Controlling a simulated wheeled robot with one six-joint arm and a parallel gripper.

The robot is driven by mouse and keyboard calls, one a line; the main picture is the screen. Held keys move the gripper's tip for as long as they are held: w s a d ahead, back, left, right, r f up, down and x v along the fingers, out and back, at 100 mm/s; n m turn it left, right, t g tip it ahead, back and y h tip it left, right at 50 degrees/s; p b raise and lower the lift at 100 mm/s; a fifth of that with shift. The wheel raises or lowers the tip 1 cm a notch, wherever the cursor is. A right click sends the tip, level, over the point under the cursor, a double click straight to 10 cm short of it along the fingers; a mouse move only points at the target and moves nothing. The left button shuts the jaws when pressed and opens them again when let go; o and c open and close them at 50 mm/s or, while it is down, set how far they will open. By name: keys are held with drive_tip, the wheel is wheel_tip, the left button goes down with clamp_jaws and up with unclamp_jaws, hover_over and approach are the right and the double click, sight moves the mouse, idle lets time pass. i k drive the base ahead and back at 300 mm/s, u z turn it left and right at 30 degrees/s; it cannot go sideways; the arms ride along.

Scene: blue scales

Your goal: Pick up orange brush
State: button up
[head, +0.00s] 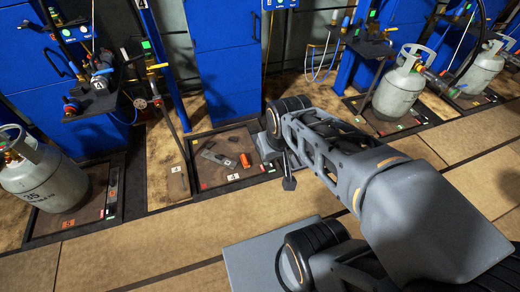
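A small orange object (245,160) lies on the dark scale platform at the middle of the view. It is the only loose orange item I can pick out there and may be the orange brush, but it is too small to make out bristles. My gripper (287,180) hangs from the end of my arm, just right of the orange object in the picture and apart from it. Its fingers are small and dark, and I cannot tell whether they are open. I see nothing held in it.
The scale platform (232,178) has a raised dark rim and also bears a flat grey piece (218,156). A blue cabinet (228,60) stands behind it. Grey gas cylinders stand at left (45,172) and right (399,88). A slanted pole with a hose stands left of the platform.

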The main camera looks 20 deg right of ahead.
sight(245, 162)
drive_tip(key=u, duration=0.5)
drive_tip(key=i, duration=1.4)
drive_tip(key=z, duration=0.7)
